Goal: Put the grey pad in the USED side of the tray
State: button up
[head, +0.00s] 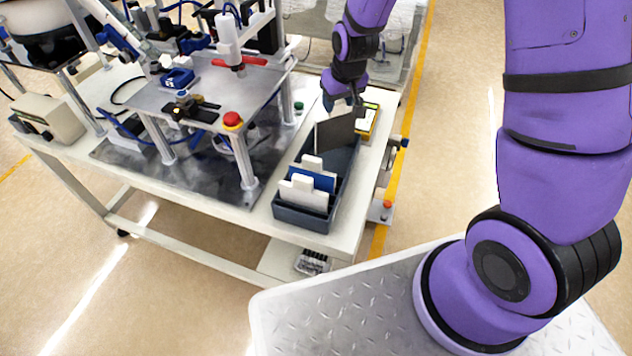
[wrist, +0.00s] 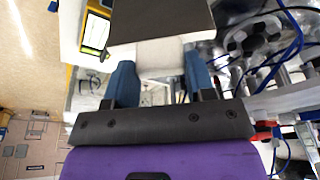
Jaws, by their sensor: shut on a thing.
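The grey pad (head: 335,134) is upright in my gripper (head: 344,103), at the far part of the dark tray (head: 300,219). In the wrist view my gripper (wrist: 158,66) has its blue fingers on either side of the pad's pale edge, with the dark grey face (wrist: 162,20) beyond. I cannot tell whether the pad's lower edge touches the tray floor. White pads (head: 303,192) and a blue pad (head: 322,180) stand upright in the tray's near part. No USED label is readable.
The tray stands on a white bench (head: 350,220) near its right edge. A yellow device with a screen (head: 368,119) is right of the pad. A raised metal platform with a red button (head: 233,120) stands left of the tray.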

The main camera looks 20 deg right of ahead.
jog(key=shift+f, duration=0.2)
jog(key=o, duration=1.2)
jog(key=shift+v, duration=5.4)
jog(key=shift+s, duration=0.1)
